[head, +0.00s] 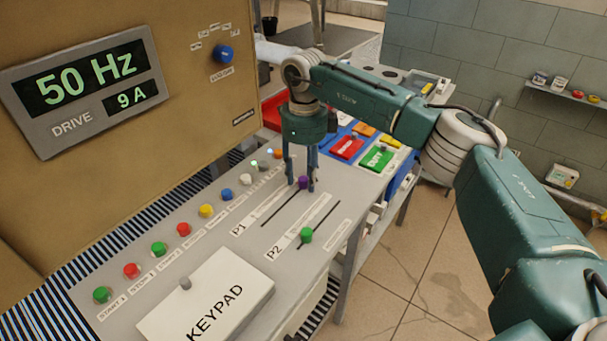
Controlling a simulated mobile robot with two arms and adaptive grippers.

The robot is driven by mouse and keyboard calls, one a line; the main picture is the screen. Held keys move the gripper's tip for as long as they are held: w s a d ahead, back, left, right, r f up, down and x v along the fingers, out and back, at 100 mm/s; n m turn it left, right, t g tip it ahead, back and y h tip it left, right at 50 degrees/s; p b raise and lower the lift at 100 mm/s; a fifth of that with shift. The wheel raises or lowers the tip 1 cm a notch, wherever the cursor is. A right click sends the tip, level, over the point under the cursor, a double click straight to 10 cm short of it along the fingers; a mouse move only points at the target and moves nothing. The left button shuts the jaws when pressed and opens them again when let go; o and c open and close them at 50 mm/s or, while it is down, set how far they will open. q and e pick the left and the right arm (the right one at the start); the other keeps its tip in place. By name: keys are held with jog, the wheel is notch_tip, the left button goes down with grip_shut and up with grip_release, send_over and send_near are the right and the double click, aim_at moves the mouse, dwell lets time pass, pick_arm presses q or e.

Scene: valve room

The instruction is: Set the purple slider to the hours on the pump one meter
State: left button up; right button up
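The purple slider knob (303,182) sits near the far upper end of the P1 slot on the grey control panel (215,245). My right gripper (301,184) points down over it, with one finger on each side of the knob. A gap shows between the left finger and the knob; the right finger looks close to it, and I cannot tell if they touch. The green slider knob (306,234) sits in the P2 slot, nearer the front. No meter marked as pump one hours can be made out. My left gripper is not in view.
A drive display (85,90) reads 50 Hz and 9 A. A blue rotary knob (223,53) is on the upright tan cabinet. Several coloured buttons line the panel's left side. A white keypad box (205,300) is at the front.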

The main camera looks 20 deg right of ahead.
aim_at(305, 177)
notch_tip(305, 177, up, 12)
dwell(0.5)
jog(key=shift+f, duration=0.1)
